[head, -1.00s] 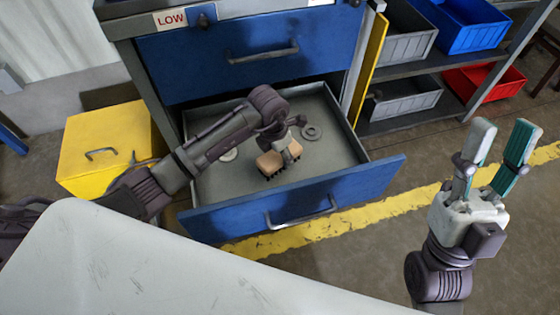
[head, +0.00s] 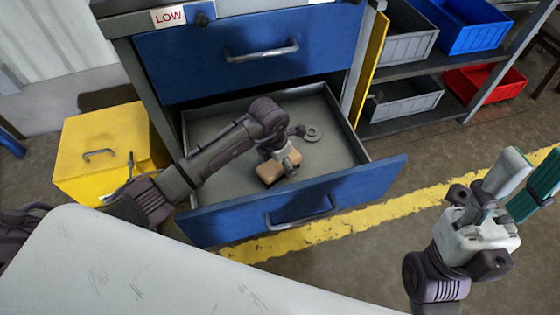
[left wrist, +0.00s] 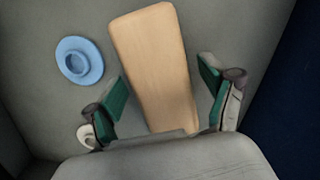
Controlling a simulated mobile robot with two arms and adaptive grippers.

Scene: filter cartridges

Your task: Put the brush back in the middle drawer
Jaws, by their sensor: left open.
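The brush (head: 270,173) has a light wooden block. It lies inside the open blue-fronted drawer (head: 340,194), with my left gripper (head: 288,158) just over it. In the left wrist view the brush (left wrist: 152,55) shows its plain wooden top, running between the two green-padded fingers. My left gripper (left wrist: 164,88) is open, with a gap on both sides of the wood. The bristles are hidden. My right gripper (head: 526,178) is held up at the right, outside the drawer, with its fingers apart and nothing between them.
A round disc (head: 312,134) lies in the drawer, light blue in the left wrist view (left wrist: 92,66). A shut blue drawer (head: 200,66) is above. A yellow box (head: 80,140) stands left; shelves with grey, blue and red bins (head: 490,80) stand right. A white surface (head: 130,270) is in front.

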